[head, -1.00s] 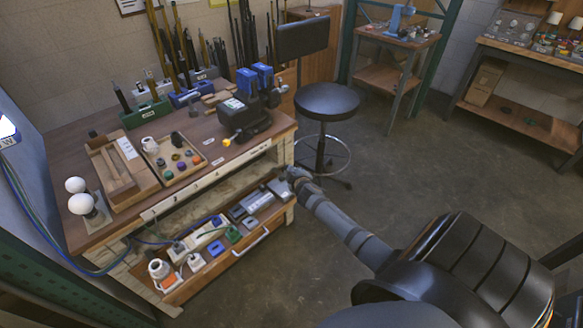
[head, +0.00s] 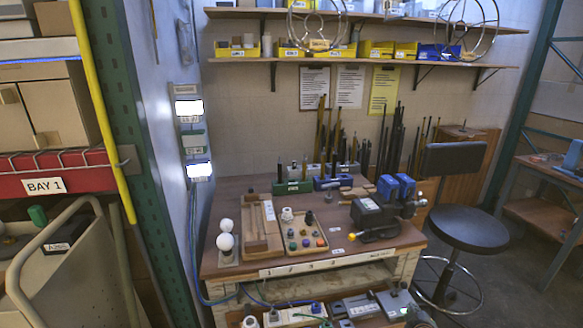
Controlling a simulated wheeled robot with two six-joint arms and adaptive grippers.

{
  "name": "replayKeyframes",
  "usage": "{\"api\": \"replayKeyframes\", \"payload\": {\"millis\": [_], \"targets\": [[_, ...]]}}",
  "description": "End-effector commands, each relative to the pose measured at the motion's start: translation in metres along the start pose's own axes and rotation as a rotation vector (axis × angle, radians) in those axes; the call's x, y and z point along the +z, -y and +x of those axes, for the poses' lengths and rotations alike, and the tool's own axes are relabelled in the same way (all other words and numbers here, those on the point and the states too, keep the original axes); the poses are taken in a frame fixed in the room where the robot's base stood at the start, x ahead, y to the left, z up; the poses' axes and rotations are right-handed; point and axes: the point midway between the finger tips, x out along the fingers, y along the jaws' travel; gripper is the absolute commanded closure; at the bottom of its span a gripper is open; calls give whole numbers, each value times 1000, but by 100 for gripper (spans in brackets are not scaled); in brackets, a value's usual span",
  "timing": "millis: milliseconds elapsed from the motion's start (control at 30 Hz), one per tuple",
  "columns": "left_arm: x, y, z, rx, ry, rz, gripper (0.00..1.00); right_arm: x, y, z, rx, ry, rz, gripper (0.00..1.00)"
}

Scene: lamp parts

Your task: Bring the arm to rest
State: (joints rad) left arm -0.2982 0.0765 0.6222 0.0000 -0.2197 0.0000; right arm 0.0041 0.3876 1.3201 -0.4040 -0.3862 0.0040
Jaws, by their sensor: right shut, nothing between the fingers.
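Most of my right arm is below the picture. My left gripper is not in view.
The workbench (head: 225,262) holds two white bulbs (head: 225,242), a wooden tray (head: 262,232), a parts tray (head: 322,240) and a dark vise (head: 370,215). A stool (head: 468,232) stands to the right. Green rack posts and a cart (head: 60,262) are at the left.

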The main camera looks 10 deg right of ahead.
Motion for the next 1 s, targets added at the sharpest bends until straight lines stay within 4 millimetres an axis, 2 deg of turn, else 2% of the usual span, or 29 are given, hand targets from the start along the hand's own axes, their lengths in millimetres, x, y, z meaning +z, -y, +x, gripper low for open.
{"api": "replayKeyframes", "payload": {"millis": [33,133,267,300,367,400,467,500,600,700,800,900,1000], "targets": [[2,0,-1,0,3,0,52,26,27,-2,-45,43,21,100],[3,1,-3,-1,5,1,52,84,90,-15,-149,141,80,100],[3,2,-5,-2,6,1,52,160,174,-51,-276,280,162,100],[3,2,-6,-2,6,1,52,181,198,-66,-312,323,188,100],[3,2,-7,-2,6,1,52,213,234,-92,-364,390,226,100],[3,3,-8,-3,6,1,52,234,257,-111,-396,436,250,100],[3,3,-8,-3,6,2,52,262,290,-142,-442,504,287,100],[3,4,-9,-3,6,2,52,280,310,-164,-470,548,310,100],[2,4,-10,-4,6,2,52,315,351,-216,-525,647,359,100],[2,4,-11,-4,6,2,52,337,378,-258,-561,720,394,100],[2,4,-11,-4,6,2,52,350,392,-282,-581,764,414,100],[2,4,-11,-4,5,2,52,354,398,-291,-587,779,422,100],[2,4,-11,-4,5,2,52,354,398,-292,-588,780,423,100]]}}
